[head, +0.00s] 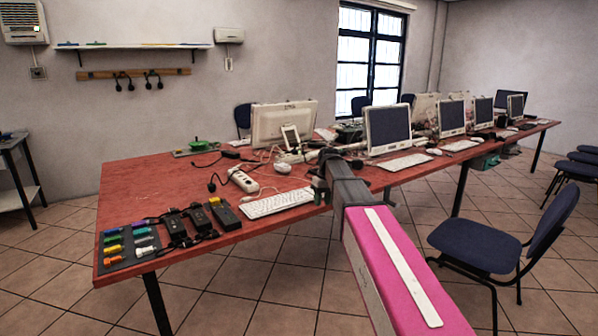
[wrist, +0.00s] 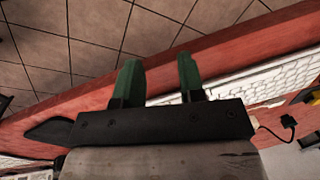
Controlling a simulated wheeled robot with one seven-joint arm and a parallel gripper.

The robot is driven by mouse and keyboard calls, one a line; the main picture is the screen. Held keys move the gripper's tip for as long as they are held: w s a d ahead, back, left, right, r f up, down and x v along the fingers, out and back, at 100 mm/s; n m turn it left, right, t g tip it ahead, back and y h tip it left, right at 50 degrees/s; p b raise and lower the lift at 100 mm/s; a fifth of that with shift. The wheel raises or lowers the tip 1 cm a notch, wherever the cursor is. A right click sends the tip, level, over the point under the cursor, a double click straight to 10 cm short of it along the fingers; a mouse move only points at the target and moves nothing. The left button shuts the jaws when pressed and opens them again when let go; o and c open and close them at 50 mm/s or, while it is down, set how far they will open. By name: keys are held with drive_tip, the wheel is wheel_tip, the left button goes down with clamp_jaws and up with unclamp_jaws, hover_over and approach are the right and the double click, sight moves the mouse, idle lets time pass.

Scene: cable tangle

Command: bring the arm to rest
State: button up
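My arm reaches out from the bottom right of the head view over the front edge of the red table (head: 150,190). My gripper (head: 321,188) is at its far end, just right of the white keyboard (head: 278,203); the arm hides part of it. In the wrist view my gripper (wrist: 160,76) shows two green fingers standing apart with nothing between them. Beyond them are the table's red edge and the tiled floor. I cannot tell the exact height of the gripper above the table.
A power strip (head: 243,181), black adapters (head: 190,222), and coloured connectors on a dark mat (head: 128,243) crowd the table's left. Monitors (head: 388,128) line the right. A blue chair (head: 490,245) stands right of my arm. The front-left floor is clear.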

drive_tip(key=s+d+f+m, duration=0.2)
drive_tip(key=s+d+f, duration=0.3)
drive_tip(key=s+f, duration=0.6)
drive_tip(key=s+d+f+m+h, duration=0.1)
drive_tip(key=s+d+f, duration=0.3)
drive_tip(key=s+f, duration=0.8)
drive_tip(key=s+m, duration=0.1)
drive_tip(key=s, duration=0.1)
drive_tip(key=shift+s+d+f+m+t, duration=0.15)
drive_tip(key=shift+s+d+m+t, duration=0.15)
drive_tip(key=shift+d+m+t, duration=0.1)
